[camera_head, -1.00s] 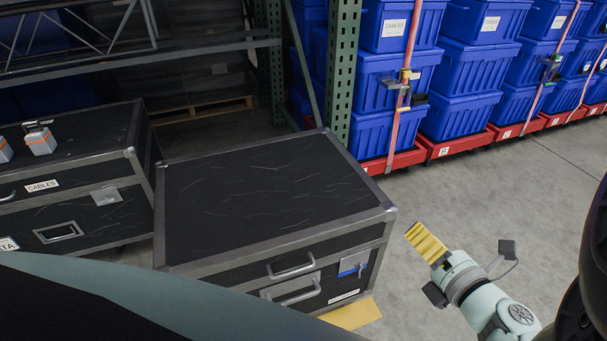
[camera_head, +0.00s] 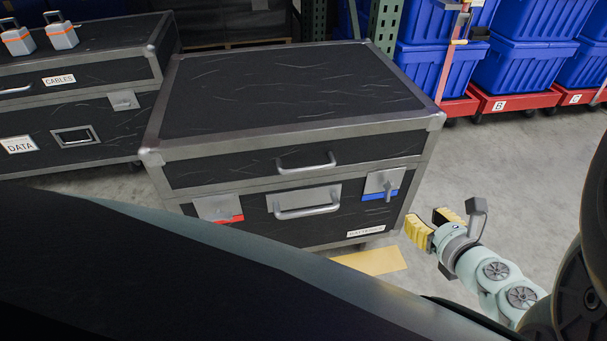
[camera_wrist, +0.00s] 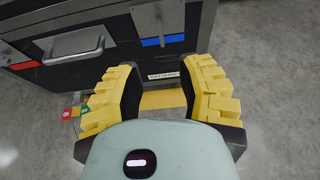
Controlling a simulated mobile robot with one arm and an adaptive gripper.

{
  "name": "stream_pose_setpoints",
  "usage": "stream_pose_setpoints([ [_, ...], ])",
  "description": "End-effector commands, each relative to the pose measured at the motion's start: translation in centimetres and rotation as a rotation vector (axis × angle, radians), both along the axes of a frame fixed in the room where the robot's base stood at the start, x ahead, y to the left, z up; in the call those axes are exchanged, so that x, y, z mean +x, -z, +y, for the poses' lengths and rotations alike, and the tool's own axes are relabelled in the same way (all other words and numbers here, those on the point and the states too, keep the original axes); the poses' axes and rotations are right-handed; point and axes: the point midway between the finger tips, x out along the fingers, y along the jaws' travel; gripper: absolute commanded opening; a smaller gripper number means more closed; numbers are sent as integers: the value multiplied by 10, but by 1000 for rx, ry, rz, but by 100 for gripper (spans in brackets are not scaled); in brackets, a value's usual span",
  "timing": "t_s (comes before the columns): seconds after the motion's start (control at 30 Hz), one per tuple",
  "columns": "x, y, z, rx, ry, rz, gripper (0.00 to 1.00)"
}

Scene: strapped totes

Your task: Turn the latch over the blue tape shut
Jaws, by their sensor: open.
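The blue tape (camera_head: 373,197) is a strip on the front right of a black flight case (camera_head: 290,87). The latch (camera_head: 387,190) over it is a small grey handle on a grey plate, hanging roughly upright across the tape. The latch (camera_wrist: 159,28) and blue tape (camera_wrist: 163,42) also show at the top of the wrist view. My gripper (camera_head: 434,226) is open and empty, to the right of the case and lower than the latch. In the wrist view its yellow fingers (camera_wrist: 160,92) stand wide apart below the latch, touching nothing that I can see.
A second latch plate with red tape (camera_head: 228,218) is at the case's front left, with a grey handle (camera_head: 307,210) between. A yellow floor patch (camera_head: 372,261) lies before the case. Another case (camera_head: 85,110) stands left. Blue totes (camera_head: 540,60) on red dollies are behind; grey floor is clear right.

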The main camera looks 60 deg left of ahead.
Motion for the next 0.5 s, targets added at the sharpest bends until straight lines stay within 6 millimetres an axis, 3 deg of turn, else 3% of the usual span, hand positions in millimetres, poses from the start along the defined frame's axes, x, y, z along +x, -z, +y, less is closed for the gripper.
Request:
stream_pose_setpoints([
  [0.5, 15, 16, 42, 3, -8, 1, 37],
])
